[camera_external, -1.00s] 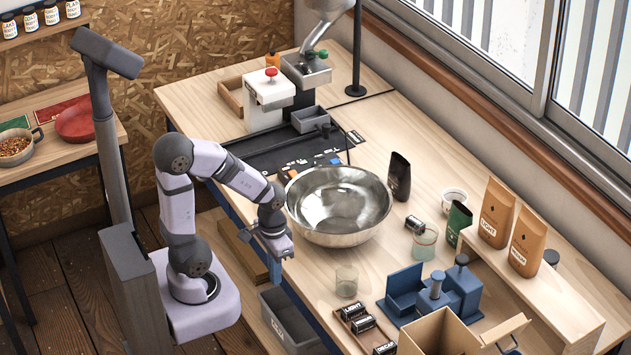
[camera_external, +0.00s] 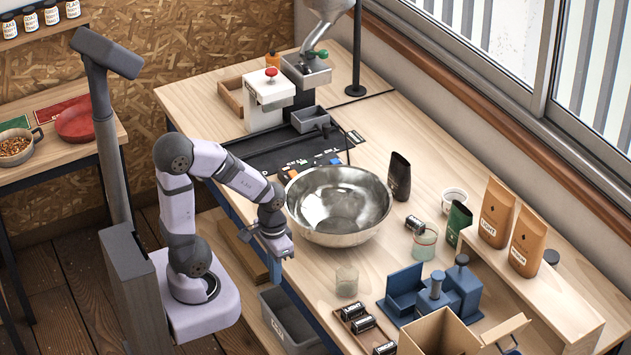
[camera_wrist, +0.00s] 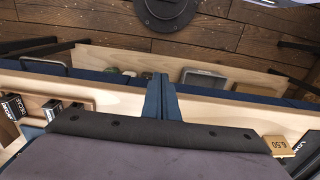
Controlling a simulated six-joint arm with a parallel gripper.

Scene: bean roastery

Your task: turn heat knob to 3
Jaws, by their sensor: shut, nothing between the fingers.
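A dark control panel (camera_external: 262,158) lies on the bench behind the steel bowl, with small orange and blue parts and pale markings along its front edge. I cannot tell which part is the heat knob or where it points. The panel does not show in the wrist view. My gripper (camera_external: 284,252) is over the bench's front edge, at the near left of the bowl and apart from the panel. In the wrist view my gripper (camera_wrist: 160,88) is shut and empty, its blue fingers together.
The large steel bowl (camera_external: 338,238) stands between my gripper and the right of the bench. A white machine with a red top (camera_external: 268,98) stands behind the panel. A glass (camera_external: 347,281), blue stand (camera_external: 402,292) and open cardboard box (camera_external: 436,333) are at the front right.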

